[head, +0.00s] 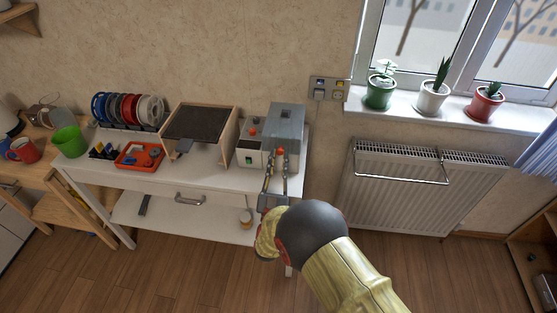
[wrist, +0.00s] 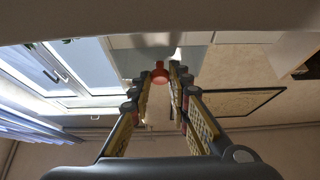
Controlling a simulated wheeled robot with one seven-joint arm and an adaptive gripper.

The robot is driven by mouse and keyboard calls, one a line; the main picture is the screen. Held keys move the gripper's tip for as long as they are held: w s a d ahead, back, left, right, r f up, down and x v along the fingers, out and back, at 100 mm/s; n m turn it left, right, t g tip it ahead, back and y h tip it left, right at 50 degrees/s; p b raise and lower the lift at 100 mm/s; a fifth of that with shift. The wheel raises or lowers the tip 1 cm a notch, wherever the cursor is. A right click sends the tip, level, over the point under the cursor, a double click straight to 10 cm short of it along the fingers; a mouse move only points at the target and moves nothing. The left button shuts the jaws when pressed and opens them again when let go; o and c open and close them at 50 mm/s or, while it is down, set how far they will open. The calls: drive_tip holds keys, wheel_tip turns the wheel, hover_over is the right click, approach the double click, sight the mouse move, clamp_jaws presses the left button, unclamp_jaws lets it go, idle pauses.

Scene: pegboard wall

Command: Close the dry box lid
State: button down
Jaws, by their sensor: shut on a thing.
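The dry box (head: 287,122) is a grey box at the right end of the white table, with a grey lid on top. An orange-red knob (head: 280,152) shows at its front side. My gripper (head: 279,160) reaches up to this knob from the front. In the wrist view, the fingertips of my gripper (wrist: 163,74) are closed around the red knob (wrist: 159,72), with a grey-blue panel (wrist: 130,63) behind it. I cannot tell how far the lid stands open.
A white device (head: 250,153) and a wooden-sided box with a dark top (head: 199,124) stand left of the dry box. An orange tray (head: 139,156), several spools (head: 128,109) and a green cup (head: 70,141) are further left. A radiator (head: 420,185) is on the right.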

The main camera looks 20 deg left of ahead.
drive_tip(key=c, duration=1.8)
unclamp_jaws()
drive_tip(key=shift+f, duration=0.1)
drive_tip(key=shift+o, duration=0.7)
drive_tip(key=v, duration=1.2)
